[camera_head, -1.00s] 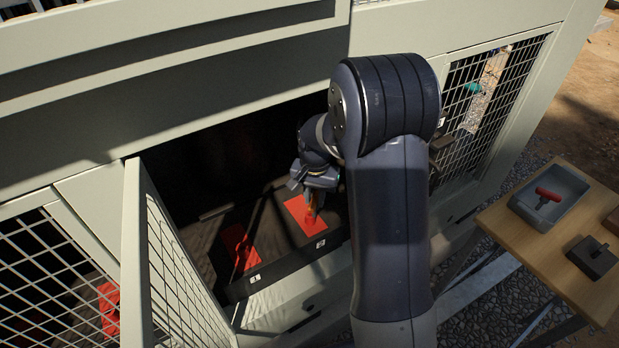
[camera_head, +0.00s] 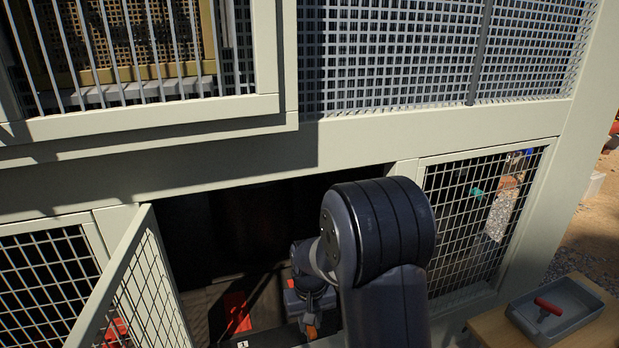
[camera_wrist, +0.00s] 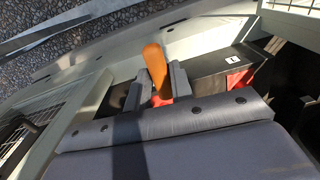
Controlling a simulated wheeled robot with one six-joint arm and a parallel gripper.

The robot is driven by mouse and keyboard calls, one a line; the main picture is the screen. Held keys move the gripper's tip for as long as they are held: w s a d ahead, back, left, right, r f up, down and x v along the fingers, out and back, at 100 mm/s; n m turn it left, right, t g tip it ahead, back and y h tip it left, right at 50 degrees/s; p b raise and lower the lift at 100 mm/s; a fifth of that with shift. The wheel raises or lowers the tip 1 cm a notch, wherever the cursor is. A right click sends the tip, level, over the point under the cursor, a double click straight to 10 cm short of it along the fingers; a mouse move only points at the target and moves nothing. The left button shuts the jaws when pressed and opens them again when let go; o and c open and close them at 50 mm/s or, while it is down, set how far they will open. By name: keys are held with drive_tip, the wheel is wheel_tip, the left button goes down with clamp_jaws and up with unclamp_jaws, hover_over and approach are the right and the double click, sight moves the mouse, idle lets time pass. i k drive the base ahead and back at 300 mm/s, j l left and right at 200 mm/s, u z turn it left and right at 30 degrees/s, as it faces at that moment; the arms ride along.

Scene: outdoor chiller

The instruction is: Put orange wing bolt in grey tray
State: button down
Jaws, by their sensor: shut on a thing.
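The orange wing bolt (camera_head: 311,331) shows under my gripper (camera_head: 311,319) inside the dark opening of the cabinet. In the wrist view the orange bolt (camera_wrist: 155,66) stands up between the two fingers (camera_wrist: 157,90), which are shut on it. Its lower end is hidden by the gripper. The grey tray (camera_head: 578,298) sits on the wooden table at the lower right, well apart from my gripper. A red T-shaped piece (camera_head: 548,307) lies in the tray.
A mesh door (camera_head: 140,290) stands open at the left of the opening. A red patch (camera_head: 237,313) marks the dark shelf left of my gripper. A mesh panel (camera_head: 480,210) and cabinet frame stand between the opening and the wooden table (camera_head: 495,330).

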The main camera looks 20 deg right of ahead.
sight(565, 308)
drive_tip(key=k+l+u, duration=0.15)
drive_tip(key=u, duration=0.25)
drive_tip(key=k+l+u, duration=0.2)
drive_tip(key=u, duration=0.2)
drive_tip(key=k+l+u, duration=0.15)
drive_tip(key=u, duration=0.2)
drive_tip(key=k+u, duration=0.4)
drive_tip(key=k+l+u, duration=0.2)
drive_tip(key=k+u, duration=0.2)
drive_tip(key=k+l+u, duration=0.1)
drive_tip(key=k+u, duration=0.65)
drive_tip(key=k+z, duration=0.4)
drive_tip(key=k+l+z, duration=0.15)
drive_tip(key=z, duration=0.25)
drive_tip(key=k+l+z, duration=0.4)
drive_tip(key=k+z, duration=0.2)
drive_tip(key=z, duration=0.25)
drive_tip(key=k+l+z, duration=0.2)
drive_tip(key=z, duration=0.25)
drive_tip(key=k+l+z, duration=0.15)
drive_tip(key=z, duration=0.3)
